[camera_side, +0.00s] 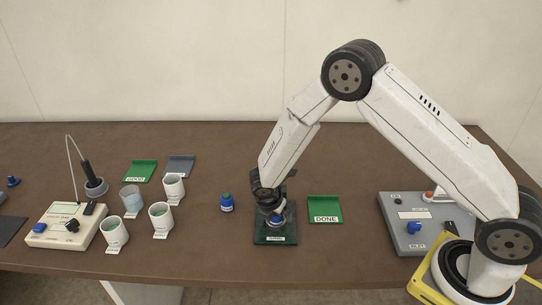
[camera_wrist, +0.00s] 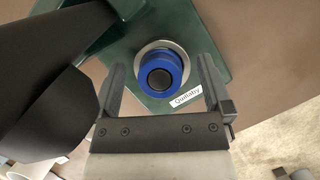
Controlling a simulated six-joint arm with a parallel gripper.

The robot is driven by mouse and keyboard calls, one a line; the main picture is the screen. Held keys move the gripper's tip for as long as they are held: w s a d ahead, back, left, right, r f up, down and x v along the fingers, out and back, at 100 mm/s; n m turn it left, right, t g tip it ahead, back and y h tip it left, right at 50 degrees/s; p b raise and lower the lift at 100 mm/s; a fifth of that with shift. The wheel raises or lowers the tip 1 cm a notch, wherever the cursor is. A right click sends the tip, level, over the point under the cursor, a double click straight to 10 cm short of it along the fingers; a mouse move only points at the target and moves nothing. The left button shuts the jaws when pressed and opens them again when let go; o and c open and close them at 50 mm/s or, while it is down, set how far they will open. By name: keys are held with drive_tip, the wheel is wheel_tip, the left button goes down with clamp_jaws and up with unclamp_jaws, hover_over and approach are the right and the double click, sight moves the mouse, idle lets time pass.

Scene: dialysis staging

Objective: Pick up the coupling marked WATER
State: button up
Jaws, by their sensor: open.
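A blue coupling with a dark round centre (camera_wrist: 160,73) sits in a pale ring on a dark green base (camera_wrist: 135,12). A label on that base reads "Quillaby" in the wrist view. In the side view the blue part (camera_side: 278,219) shows low under my gripper (camera_side: 272,203). My open gripper (camera_wrist: 160,64) has one finger on each side of the coupling in the wrist view; I cannot tell whether they touch it. I can read no WATER mark on either.
A green tray marked DONE (camera_side: 325,212) lies right of the base. A grey control box (camera_side: 408,240) stands further right. Several white cups (camera_side: 161,222), a green tray (camera_side: 141,171), a grey tray (camera_side: 181,165) and a cream instrument (camera_side: 62,235) are at left.

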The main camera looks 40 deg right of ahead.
clamp_jaws()
drive_tip(key=shift+r, duration=1.6)
drive_tip(key=s+r, duration=0.9)
drive_tip(key=s, duration=0.5)
drive_tip(key=shift+d+r, duration=0.3)
drive_tip(key=shift+r, duration=0.1)
